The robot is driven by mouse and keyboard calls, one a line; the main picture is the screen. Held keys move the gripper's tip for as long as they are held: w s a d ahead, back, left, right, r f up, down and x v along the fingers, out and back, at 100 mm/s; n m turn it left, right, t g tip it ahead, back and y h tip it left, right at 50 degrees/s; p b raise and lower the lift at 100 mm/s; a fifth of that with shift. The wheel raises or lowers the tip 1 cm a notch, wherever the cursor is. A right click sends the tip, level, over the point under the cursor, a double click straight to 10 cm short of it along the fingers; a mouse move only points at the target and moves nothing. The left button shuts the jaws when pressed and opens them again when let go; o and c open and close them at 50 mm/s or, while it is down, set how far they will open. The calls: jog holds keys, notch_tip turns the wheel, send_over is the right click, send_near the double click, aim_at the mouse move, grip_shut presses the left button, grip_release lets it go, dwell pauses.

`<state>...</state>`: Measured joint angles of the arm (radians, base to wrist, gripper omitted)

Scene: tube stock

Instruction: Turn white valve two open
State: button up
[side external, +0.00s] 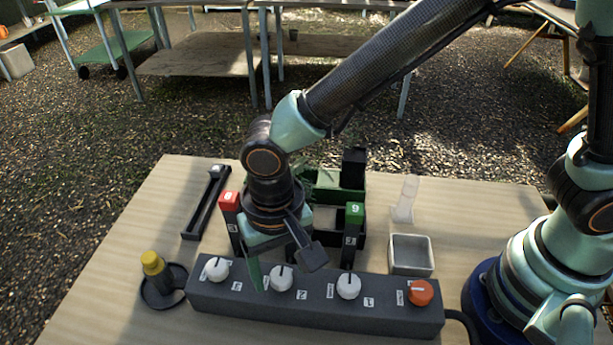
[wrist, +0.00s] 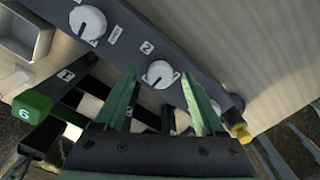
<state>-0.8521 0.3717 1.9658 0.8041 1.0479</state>
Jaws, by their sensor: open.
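A dark valve block carries three white knobs and one orange knob. The middle white knob (side external: 280,277), beside the label "2", also shows in the wrist view (wrist: 160,72). Its dark pointer line points toward the back of the block in the side view and to the lower left in the wrist view. My gripper (side external: 284,272) is open above the block, with one finger to each side of this knob. In the wrist view the green fingertips (wrist: 159,75) flank the knob with gaps showing; I see no contact.
White knobs stand left (side external: 215,268) and right (side external: 348,286) of it, with an orange knob (side external: 420,292) at the right end. Behind are a red-topped post (side external: 229,202), a green-topped post (side external: 354,213) and a grey box (side external: 410,255). A yellow-capped item (side external: 153,264) stands left.

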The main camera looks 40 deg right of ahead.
jog(key=shift+f, duration=0.25)
grip_shut()
